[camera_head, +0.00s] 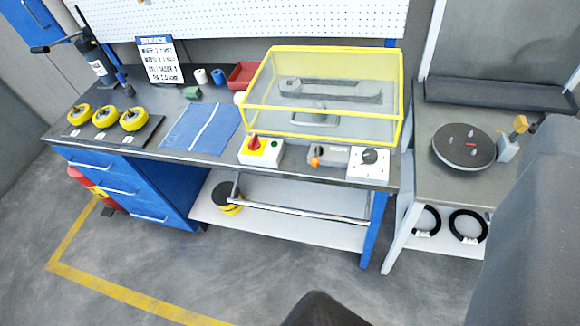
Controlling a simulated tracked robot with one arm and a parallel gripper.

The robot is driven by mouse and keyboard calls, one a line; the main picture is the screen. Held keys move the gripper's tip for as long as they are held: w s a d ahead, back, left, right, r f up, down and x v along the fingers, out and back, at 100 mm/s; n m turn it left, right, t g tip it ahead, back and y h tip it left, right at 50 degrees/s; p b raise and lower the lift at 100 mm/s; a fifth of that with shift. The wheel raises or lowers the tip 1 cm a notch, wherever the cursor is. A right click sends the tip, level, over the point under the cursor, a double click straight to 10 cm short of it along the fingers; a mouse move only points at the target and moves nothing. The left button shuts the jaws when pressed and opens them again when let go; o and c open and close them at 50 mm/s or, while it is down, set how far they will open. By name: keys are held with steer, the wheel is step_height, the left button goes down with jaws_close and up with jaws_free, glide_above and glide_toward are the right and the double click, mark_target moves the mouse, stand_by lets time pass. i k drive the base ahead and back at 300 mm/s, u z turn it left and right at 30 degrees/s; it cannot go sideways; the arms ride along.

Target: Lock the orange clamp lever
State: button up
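Two orange parts could be the clamp lever, and I cannot tell for certain which it is. One is an orange-yellow handle (520,124) on a light bracket beside the dark round turntable (464,146), on the right-hand table; it stands up at a tilt. The other is a small orange knob (317,154) on a grey block at the front edge of the workbench. Both are small, so whether either is locked cannot be told. No gripper fingers show; a dark rounded shape at the bottom edge and a large grey shape at right appear to be mine.
A yellow-framed clear cover (255,98) stands on the workbench. A red-knob switch box (261,151) and a white dial box (368,164) sit along its front edge. Black rings (467,226) rest on the right-hand lower shelf. The front floor is clear.

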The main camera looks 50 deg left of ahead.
mark_target(319, 151)
steer(key=u, duration=0.1)
steer(key=k, duration=0.2)
steer(key=u, duration=0.7)
steer(key=i, duration=0.5)
steer(key=z, duration=0.1)
steer(key=k, duration=0.5)
steer(key=u, duration=0.35)
steer(key=i, duration=0.65)
steer(key=z, duration=0.3)
